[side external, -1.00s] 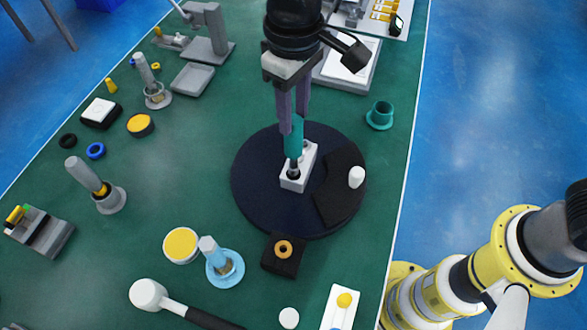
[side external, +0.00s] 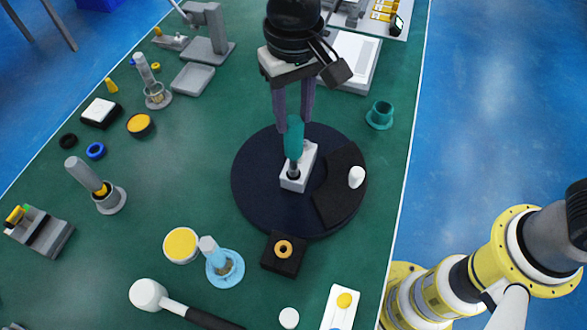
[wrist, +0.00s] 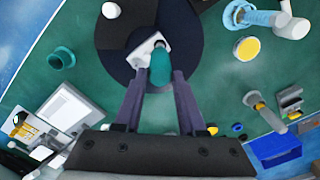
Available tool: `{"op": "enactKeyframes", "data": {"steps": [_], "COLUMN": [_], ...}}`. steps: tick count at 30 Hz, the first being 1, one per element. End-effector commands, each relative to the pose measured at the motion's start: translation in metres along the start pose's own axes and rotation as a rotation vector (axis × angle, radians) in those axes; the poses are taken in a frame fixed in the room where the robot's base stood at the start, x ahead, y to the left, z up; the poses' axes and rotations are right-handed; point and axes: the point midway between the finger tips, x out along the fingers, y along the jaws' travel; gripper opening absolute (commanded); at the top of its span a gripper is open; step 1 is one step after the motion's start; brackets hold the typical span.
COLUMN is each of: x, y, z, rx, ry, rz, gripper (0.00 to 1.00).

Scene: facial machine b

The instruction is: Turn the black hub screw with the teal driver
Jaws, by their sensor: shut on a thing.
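The teal driver (side external: 294,140) stands nearly upright, with its dark lower end at the white block (side external: 305,160) on the round dark base (side external: 255,190). My gripper (side external: 294,124) is shut on the upper part of the driver's handle, one finger on each side. In the wrist view, the driver (wrist: 162,68) shows between the fingertips, over the white block (wrist: 143,52). A dark round part (side external: 293,175) shows at the driver's foot. The black hub screw cannot be told apart from the driver's tip there.
A black pad with a white knob (side external: 356,177) lies on the base's right side. A teal cup (side external: 380,115) stands to the right. A black block with an orange ring (side external: 283,250) and a light blue holder (side external: 223,267) are in front.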

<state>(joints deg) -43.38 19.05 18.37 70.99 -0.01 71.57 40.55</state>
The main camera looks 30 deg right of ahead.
Motion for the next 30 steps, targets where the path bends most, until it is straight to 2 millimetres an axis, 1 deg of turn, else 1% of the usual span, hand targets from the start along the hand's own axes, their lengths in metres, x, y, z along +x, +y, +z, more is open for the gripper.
{"op": "enactKeyframes", "data": {"steps": [2,5,12,15,26,30], "x": [-0.0004,-0.0003,-0.0001,-0.0001,-0.0001,-0.0002], "y": [-0.0001,-0.0001,-0.0002,-0.0002,-0.0002,-0.0003], "z": [-0.0001,-0.0001,-0.0001,-0.0001,-0.0001,-0.0002], "rx": [0.003,0.056,0.334,0.407,0.444,0.567], "ry": [0.001,0.001,0.000,0.001,0.000,0.000], "rz": [-0.001,-0.001,0.000,0.000,0.000,0.000], "gripper": [0.00,0.00,0.00,0.00,0.00,0.00]}}
